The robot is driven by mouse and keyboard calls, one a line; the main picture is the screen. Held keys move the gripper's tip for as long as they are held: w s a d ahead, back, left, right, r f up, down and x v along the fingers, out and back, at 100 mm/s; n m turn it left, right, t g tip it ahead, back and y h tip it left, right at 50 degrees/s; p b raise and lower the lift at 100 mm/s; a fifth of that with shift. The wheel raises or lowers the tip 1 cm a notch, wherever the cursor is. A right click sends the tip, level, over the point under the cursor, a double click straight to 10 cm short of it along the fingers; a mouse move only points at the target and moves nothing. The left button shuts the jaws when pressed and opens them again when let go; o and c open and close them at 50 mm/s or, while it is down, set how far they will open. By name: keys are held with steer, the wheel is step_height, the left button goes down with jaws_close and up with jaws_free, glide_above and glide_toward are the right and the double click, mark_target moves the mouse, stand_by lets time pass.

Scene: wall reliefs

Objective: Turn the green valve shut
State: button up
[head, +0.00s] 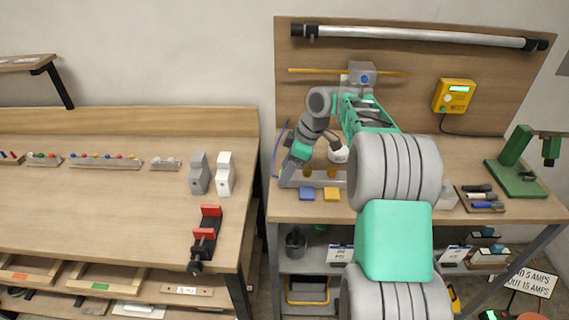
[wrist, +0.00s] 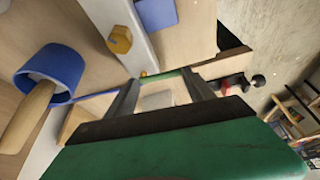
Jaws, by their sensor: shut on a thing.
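My gripper (head: 289,177) reaches down at the left end of the grey rack (head: 343,183) on the right bench. In the wrist view its two dark fingers (wrist: 162,82) are spread apart with a thing between their tips. A narrow green piece (wrist: 164,74) shows there and looks like part of the green valve. Most of it is hidden, and I cannot tell how far it is turned. In the head view my arm and gripper hide the valve.
A blue ring with a wooden handle (wrist: 48,72) and a yellow hexagonal piece (wrist: 120,40) are close by in the wrist view. A red clamp (head: 207,235) sits on the left bench, across a gap.

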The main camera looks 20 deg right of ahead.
steer(key=shift+d+n+p, duration=0.1)
steer(key=shift+n+p, duration=0.25)
steer(key=shift+n, duration=0.25)
steer(key=o, duration=1.4)
steer(key=shift+g, duration=0.3)
steer(key=p+v, duration=0.2)
steer(key=v, duration=0.5)
steer(key=shift+s+d+r, duration=0.1)
steer(key=shift+d+r, duration=0.05)
steer(key=shift+r, duration=0.2)
